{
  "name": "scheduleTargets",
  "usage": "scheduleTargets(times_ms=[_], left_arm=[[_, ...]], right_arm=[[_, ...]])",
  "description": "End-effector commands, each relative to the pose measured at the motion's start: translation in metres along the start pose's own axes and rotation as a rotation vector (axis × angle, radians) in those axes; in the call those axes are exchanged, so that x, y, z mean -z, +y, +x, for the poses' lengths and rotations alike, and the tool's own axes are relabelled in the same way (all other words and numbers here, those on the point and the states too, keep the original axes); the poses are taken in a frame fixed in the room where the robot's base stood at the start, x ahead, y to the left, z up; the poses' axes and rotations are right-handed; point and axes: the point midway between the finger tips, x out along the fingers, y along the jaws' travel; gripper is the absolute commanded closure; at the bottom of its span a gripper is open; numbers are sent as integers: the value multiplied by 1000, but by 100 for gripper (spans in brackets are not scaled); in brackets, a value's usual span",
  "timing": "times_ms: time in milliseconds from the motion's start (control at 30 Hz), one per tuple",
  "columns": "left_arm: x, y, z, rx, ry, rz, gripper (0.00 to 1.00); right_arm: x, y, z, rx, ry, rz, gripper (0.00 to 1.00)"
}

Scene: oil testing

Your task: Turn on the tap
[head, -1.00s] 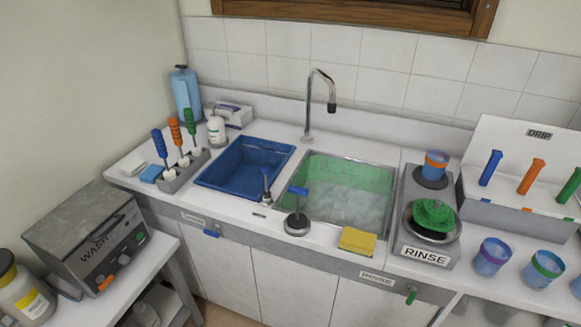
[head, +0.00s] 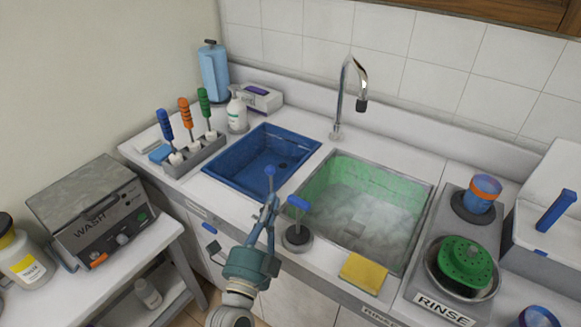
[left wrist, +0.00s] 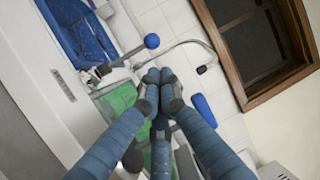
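The tap's silver gooseneck spout (head: 341,95) stands behind the green-lined sink (head: 322,170), and no flow from it can be made out. The spout also shows in the left wrist view (left wrist: 190,43). A metal lever with a blue ball knob (head: 270,171) stands on the front counter between the two basins. In the left wrist view the ball knob (left wrist: 151,41) is clear of the fingers. My left gripper (head: 271,200) is just in front of the lever and partly hides it. Its fingertips (left wrist: 161,85) are drawn together with nothing visible between them. My right gripper is out of view.
The blue basin (head: 222,178) is to the left. A yellow sponge (head: 364,272) lies on the front edge. The rinse unit (head: 425,290) is at the right, the wash unit (head: 90,210) at the left.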

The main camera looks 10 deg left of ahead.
Motion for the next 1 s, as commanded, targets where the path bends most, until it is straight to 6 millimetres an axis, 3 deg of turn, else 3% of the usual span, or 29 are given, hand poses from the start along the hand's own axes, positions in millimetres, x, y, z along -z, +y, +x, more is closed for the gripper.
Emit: scheduleTargets(times_ms=[167, 367, 500, 800, 1000], left_arm=[[0, 0, 0, -1, 0, -1, 100], [0, -1, 8, 0, 1, -2, 100], [1, -3, 29, 1, 2, -1, 100], [0, -1, 82, -1, 2, -1, 100], [1, 1, 98, -2, 2, -1, 100]], right_arm=[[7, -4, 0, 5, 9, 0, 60], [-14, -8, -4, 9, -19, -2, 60], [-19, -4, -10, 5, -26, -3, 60], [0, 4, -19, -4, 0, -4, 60], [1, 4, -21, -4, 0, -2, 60]])
